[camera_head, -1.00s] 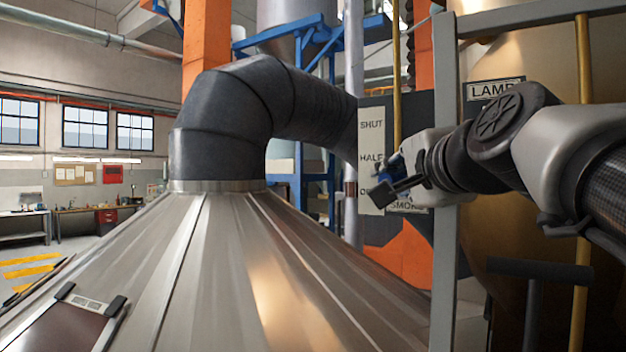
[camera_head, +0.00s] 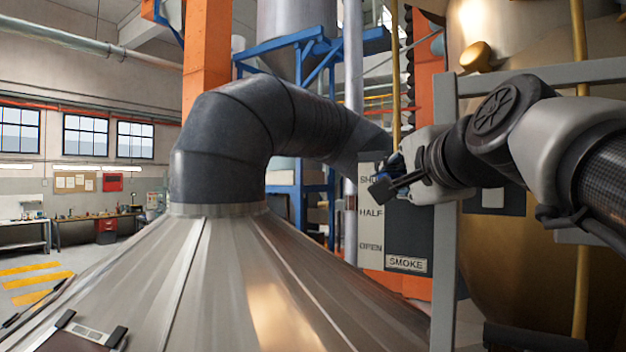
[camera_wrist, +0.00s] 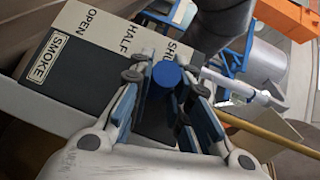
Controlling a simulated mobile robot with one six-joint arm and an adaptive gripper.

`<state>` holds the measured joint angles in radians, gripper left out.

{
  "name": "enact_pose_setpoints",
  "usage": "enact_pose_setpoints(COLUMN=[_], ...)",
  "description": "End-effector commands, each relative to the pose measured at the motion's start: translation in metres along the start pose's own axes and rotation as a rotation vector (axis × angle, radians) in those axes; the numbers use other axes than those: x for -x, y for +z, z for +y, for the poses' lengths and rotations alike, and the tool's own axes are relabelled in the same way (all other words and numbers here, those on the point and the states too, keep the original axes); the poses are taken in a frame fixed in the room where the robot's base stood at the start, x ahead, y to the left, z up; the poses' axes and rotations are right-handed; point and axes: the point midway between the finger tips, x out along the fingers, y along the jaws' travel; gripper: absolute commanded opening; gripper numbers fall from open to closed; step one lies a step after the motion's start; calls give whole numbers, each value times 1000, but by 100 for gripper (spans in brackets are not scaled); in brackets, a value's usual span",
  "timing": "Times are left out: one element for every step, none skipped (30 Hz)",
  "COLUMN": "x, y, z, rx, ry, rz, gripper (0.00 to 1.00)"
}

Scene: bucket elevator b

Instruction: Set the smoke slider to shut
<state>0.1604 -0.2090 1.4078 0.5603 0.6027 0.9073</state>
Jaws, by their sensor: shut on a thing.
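The smoke slider's dark panel (camera_head: 410,232) carries a pale scale plate (camera_head: 371,230) reading SHUT, HALF and OPEN from top to bottom, and a SMOKE label (camera_head: 405,264) near its lower edge. My gripper (camera_head: 384,186) is at the top of the scale beside SHUT and covers part of that word. In the wrist view the blue round slider knob (camera_wrist: 167,74) sits between the fingers of my gripper (camera_wrist: 166,84), which is shut on it. The knob is level with the SHUT word there. The SMOKE label (camera_wrist: 50,59) is at the far end.
A brass vertical rod (camera_head: 396,70) rises above the panel. A grey upright frame post (camera_head: 446,260) stands just right of the panel, behind my arm. A large dark duct (camera_head: 225,150) and a metal cone hood (camera_head: 200,280) fill the left and middle.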

Motion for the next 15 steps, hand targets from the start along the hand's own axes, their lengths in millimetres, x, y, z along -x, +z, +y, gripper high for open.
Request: enact_pose_setpoints(x=[3, 4, 4, 4, 4, 4, 4, 4, 4, 4, 4, 3, 3, 3, 3], y=[-1, -1, -1, -1, -1, -1, -1, -1, -1, -1, -1, -1, -1, -1, -1], z=[-7, -8, -8, -8, -8, -9, -9, -8, -8, -8, -8, -7, -7, -6, -6], rx=[1, 1, 1, 1, 1, 1, 2, 2, 2, 2, 2, 2, 2, 1, 1], ry=[-19, -20, -21, -22, -22, -23, -23, -22, -22, -21, -20, -19, -18, -17, -16], rz=[6, 6, 6, 7, 7, 7, 8, 8, 7, 7, 7, 7, 6, 6, 6], gripper=[0, 0, 0, 0, 19, 22, 24, 26, 29, 31, 33, 35, 37, 38, 38])
